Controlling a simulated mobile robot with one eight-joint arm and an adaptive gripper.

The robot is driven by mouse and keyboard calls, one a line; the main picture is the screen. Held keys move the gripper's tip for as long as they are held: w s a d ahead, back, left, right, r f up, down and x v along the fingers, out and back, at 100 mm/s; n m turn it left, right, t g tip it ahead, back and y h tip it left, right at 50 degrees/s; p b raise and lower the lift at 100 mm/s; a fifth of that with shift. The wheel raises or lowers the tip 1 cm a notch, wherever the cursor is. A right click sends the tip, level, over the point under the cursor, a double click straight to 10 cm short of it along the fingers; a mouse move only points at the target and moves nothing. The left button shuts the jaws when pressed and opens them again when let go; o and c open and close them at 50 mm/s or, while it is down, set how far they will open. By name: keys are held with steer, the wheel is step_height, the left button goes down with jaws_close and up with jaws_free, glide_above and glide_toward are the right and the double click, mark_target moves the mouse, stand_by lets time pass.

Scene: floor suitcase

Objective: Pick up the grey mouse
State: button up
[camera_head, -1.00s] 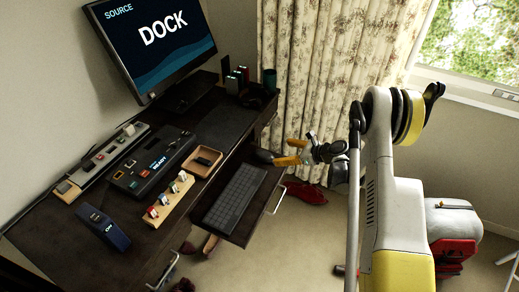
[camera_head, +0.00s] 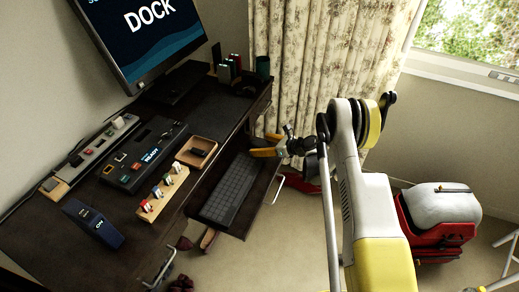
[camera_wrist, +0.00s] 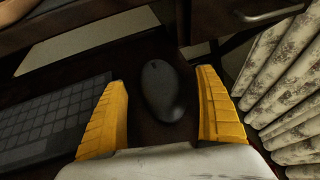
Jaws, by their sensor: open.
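The grey mouse (camera_wrist: 163,92) is a dark, rounded shape on the dark pull-out keyboard tray (camera_wrist: 130,60) in the wrist view. My gripper (camera_wrist: 164,92) is open, with its two yellow fingers on either side of the mouse. The mouse shows between the fingers; I cannot tell whether they touch it. In the head view my gripper (camera_head: 262,145) is over the far end of the keyboard tray, and the mouse is hidden or too dark to make out there.
A dark keyboard (camera_head: 230,188) lies on the tray, left of the fingers in the wrist view. The desk (camera_head: 75,175) above holds a monitor (camera_head: 150,40), a wooden tray (camera_head: 196,152) and several devices. A floral curtain (camera_head: 325,65) hangs close by the gripper.

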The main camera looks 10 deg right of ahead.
steer(key=shift+w+a+f, duration=0.25)
steer(key=shift+w+a, duration=0.05)
steer(key=shift+w, duration=0.05)
steer(key=c, duration=1.3)
steer(key=shift+r, duration=0.1)
